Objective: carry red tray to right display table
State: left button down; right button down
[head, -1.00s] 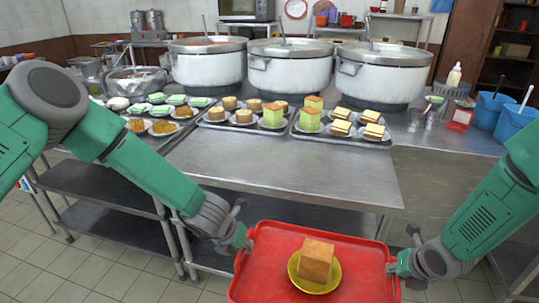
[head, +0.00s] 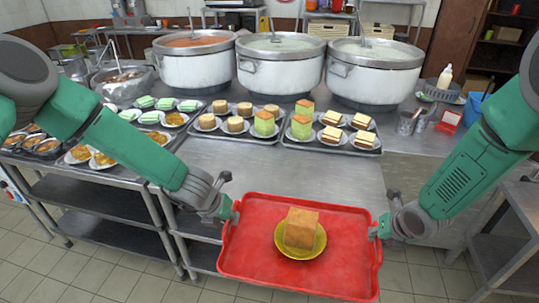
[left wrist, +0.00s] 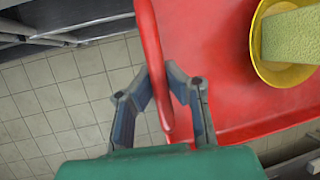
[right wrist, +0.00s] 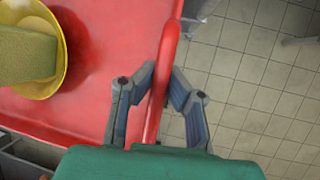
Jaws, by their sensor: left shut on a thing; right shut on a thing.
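The red tray (head: 340,225) is held up in front of the steel table, roughly level. My right gripper (head: 378,230) is shut on the right rim, also seen in the right wrist view (right wrist: 160,95). The plate shows in the left wrist view (left wrist: 262,60) and the right wrist view (right wrist: 55,75).
The steel table (head: 275,170) has a bare front area. Behind it are trays of small plates with cakes, such as one tray (head: 330,146), and three large stockpots (head: 365,75). Another steel table (head: 510,235) stands at the right, with floor between.

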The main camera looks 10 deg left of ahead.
aim_at(270, 174)
jog(key=i+j, duration=0.35)
jog(key=i, duration=0.2)
jog(key=i+j, duration=0.35)
jog(key=i, duration=0.2)
